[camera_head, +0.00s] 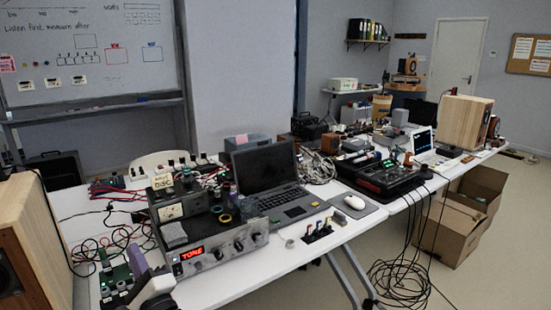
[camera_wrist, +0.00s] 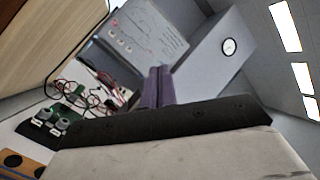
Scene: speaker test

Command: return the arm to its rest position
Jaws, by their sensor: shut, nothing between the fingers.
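My gripper (camera_head: 137,255) is at the lower left of the head view, above the near-left part of the white table (camera_head: 215,290). Its purple fingers point up and are together, with nothing between them. In the wrist view the gripper (camera_wrist: 159,72) shows the same fingers side by side, with the whiteboard and wall behind. Part of my arm, white and black, shows below the fingers in the head view. The rest of the arm is out of frame.
A wooden speaker (camera_head: 38,240) stands close at the left. A green circuit board (camera_head: 115,277) and cables lie beside my gripper. A tone unit (camera_head: 215,250) and a laptop (camera_head: 275,185) stand to the right. Cardboard boxes (camera_head: 447,230) and hanging cables (camera_head: 400,280) are by the floor.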

